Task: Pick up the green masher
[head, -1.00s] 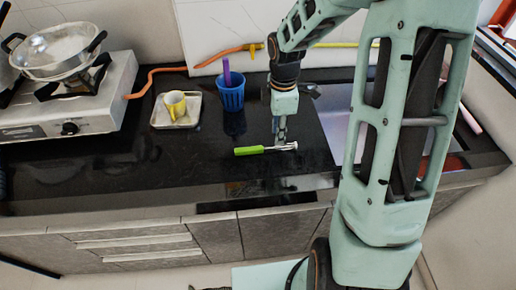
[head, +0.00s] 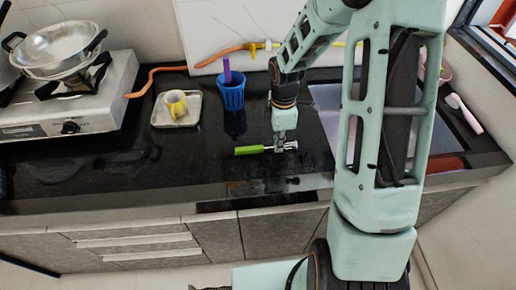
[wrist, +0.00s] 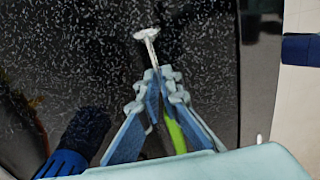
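The masher with a green handle (head: 248,150) lies on the dark counter, its silver end to the right in the head view. In the wrist view its silver head (wrist: 146,34) shows beyond the fingertips, and part of the green handle (wrist: 175,136) shows between the fingers. My gripper (head: 283,149) is down at the masher's metal part, right of the green handle. In the wrist view the blue fingertips (wrist: 161,76) lie close together over the shaft. Whether they press on it cannot be told.
A blue cup (head: 231,97) with a purple item stands behind the masher. A tray (head: 188,119) with a yellow mug (head: 175,104) is left of it. A stove (head: 90,108) with a pan stands at far left. The sink (head: 325,98) is at right. The front counter is clear.

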